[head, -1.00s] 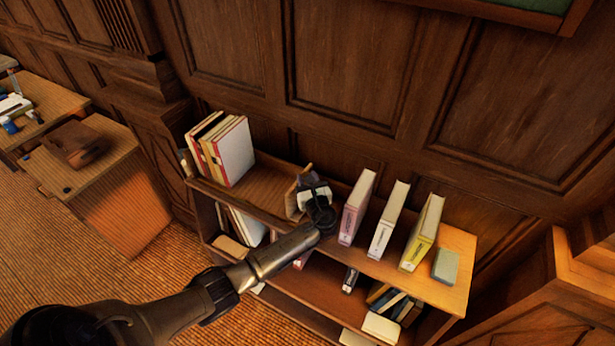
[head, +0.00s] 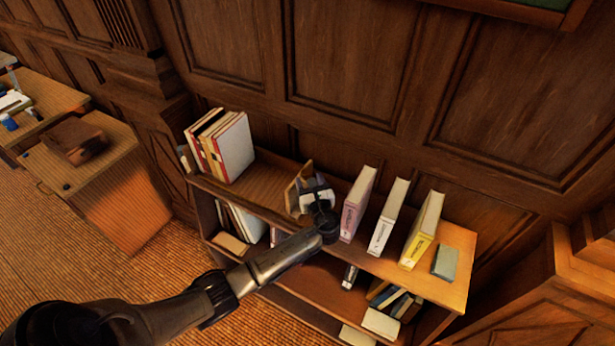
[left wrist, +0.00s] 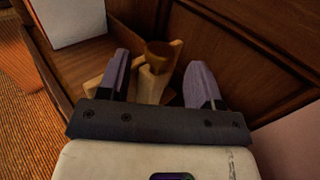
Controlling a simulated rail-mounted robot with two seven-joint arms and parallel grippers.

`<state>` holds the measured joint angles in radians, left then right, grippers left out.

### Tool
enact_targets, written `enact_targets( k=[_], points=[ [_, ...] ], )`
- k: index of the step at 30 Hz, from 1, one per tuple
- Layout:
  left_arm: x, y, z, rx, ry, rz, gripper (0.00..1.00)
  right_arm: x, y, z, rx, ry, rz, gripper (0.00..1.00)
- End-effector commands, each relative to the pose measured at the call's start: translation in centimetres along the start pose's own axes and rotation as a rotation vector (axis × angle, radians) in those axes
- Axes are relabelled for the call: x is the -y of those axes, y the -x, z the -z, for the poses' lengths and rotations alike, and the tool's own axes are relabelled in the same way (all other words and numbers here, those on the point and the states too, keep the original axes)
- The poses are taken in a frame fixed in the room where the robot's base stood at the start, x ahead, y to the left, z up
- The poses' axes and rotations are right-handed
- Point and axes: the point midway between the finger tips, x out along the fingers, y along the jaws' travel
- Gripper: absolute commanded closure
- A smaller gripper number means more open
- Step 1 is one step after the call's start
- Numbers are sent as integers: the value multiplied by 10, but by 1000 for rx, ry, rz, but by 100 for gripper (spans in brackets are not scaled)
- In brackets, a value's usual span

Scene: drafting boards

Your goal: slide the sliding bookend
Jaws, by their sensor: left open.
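The sliding bookend (head: 291,201) is a light wooden piece on the top shelf, left of the pink book. My left gripper (head: 309,184) is at the bookend and partly covers it in the head view. In the left wrist view the jaws (left wrist: 158,65) are open, with the wooden bookend (left wrist: 150,84) showing between and beyond the two fingers. Whether a finger touches it I cannot tell. My right gripper is not in view.
The shelf top (head: 262,187) is bare between the bookend and a group of upright books (head: 235,148) at the left. A pink book (head: 357,204), a white book (head: 388,217) and a yellow book (head: 422,230) stand to the right. Wall panelling rises behind.

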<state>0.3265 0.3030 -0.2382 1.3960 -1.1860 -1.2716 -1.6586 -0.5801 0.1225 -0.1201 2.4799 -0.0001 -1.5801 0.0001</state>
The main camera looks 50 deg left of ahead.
Motion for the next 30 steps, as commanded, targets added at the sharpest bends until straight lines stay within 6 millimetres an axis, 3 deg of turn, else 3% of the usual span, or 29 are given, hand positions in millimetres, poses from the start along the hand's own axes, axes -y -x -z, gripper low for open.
enact_targets(
  k=[9, 15, 21, 30],
  points=[
    [0, 65, 1, -3, 3, 2, 41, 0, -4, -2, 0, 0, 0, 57],
    [0, 94, 1, -2, 1, 1, 41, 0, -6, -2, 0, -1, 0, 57],
    [0, 109, 1, -2, 0, 0, 41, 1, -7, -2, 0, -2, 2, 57],
    [0, 112, 0, 0, 0, 0, 41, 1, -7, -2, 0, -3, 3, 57]
  ],
)
